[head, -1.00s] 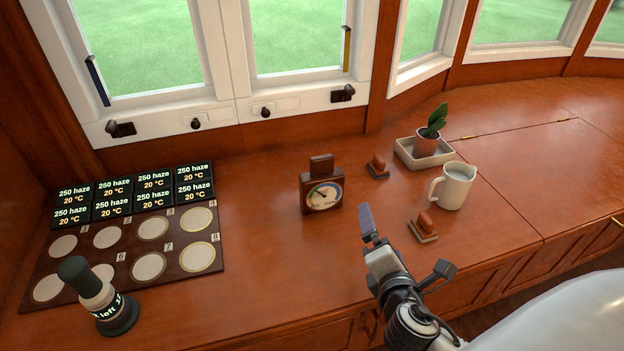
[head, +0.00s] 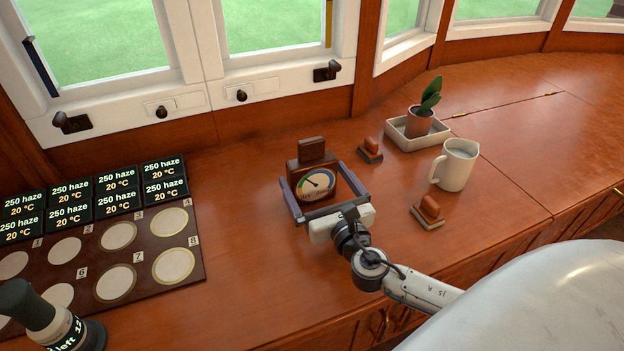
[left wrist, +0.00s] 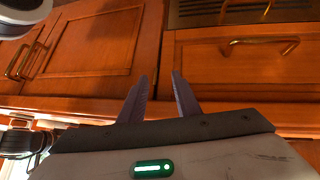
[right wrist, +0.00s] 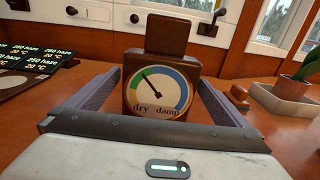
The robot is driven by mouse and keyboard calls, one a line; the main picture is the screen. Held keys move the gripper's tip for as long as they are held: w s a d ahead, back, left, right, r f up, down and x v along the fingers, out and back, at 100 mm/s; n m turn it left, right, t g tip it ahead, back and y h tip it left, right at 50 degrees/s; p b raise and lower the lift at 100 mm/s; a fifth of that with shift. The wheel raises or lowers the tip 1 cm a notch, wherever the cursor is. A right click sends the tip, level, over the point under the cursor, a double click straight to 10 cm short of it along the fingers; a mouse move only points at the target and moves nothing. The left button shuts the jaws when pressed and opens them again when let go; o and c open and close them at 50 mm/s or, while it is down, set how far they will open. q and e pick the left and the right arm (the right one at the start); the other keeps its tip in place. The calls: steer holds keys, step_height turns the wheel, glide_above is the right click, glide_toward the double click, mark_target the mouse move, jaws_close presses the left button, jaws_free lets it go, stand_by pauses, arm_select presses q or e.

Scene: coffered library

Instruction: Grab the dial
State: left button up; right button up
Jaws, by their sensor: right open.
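The dial (head: 317,182) is a dark brown wooden block with a round dry-to-damp gauge face and a smaller block on top. It stands upright on the wooden counter. My right gripper (head: 310,176) is open, with one finger on each side of the dial. In the right wrist view the dial (right wrist: 158,88) stands upright between the open fingers (right wrist: 160,92), with its face towards the camera. I cannot tell whether either finger touches it. My left gripper (left wrist: 162,95) shows only in the left wrist view, open and empty before wooden cabinet fronts.
A white mug (head: 455,167), a potted plant (head: 421,118) in a tray (head: 390,128) and two small wooden blocks (head: 428,209) (head: 370,150) stand right of the dial. A marked board (head: 197,262) with several pale discs and a dark-handled stamp (head: 48,318) are at left.

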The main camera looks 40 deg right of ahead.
steer(key=shift+x, duration=1.25)
steer(key=c, duration=1)
